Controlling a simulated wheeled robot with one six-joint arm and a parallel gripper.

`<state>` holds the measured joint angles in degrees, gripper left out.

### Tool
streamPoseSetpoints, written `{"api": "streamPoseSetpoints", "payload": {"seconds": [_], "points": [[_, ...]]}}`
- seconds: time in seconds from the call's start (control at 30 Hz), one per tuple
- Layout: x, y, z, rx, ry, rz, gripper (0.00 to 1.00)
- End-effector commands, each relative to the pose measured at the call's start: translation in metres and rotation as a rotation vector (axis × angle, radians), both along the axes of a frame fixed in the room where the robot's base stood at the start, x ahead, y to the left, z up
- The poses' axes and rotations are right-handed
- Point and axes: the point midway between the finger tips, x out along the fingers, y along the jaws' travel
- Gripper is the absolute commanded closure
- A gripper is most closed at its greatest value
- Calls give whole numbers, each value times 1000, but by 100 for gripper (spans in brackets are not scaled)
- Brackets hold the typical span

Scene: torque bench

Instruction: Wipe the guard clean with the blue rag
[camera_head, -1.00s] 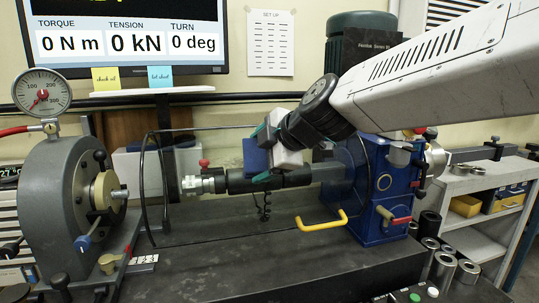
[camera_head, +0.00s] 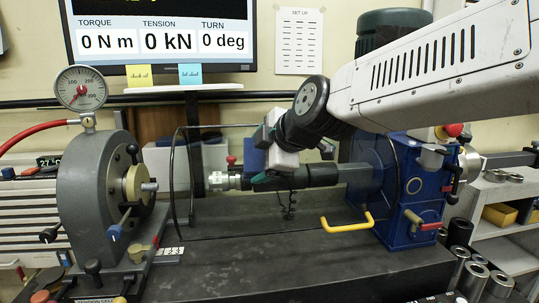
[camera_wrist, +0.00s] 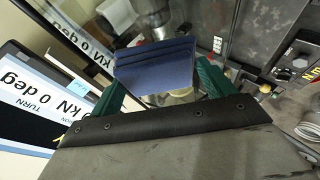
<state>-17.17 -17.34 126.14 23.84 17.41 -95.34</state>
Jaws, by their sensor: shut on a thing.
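The blue rag (camera_head: 254,157) is a folded dark-blue pad held in my gripper (camera_head: 264,160). In the wrist view the rag (camera_wrist: 155,66) sits between the two green fingers of my gripper (camera_wrist: 158,84), which are shut on it. The guard is a clear cover with a thin dark rim (camera_head: 174,190) and a yellow handle (camera_head: 346,222) at its lower front. It spans the space over the bench. The rag shows at the guard's upper middle, in front of the dark shaft. I cannot tell whether it touches the guard. No dirt on the guard can be made out.
A grey head with a dial gauge (camera_head: 81,88) stands at the left. A blue gearbox (camera_head: 411,190) stands at the right, close under my arm. The monitor (camera_head: 160,38) is behind. Metal sleeves (camera_head: 472,277) stand at the lower right. The bench top in front is clear.

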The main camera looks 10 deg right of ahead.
Motion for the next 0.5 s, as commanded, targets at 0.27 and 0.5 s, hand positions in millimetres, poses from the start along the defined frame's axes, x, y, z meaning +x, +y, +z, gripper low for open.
{"api": "streamPoseSetpoints", "payload": {"seconds": [0.27, 0.5], "points": [[0, 18, 0, -1, 1, 1, 37], [1, 30, 0, -2, 0, 3, 37]]}}
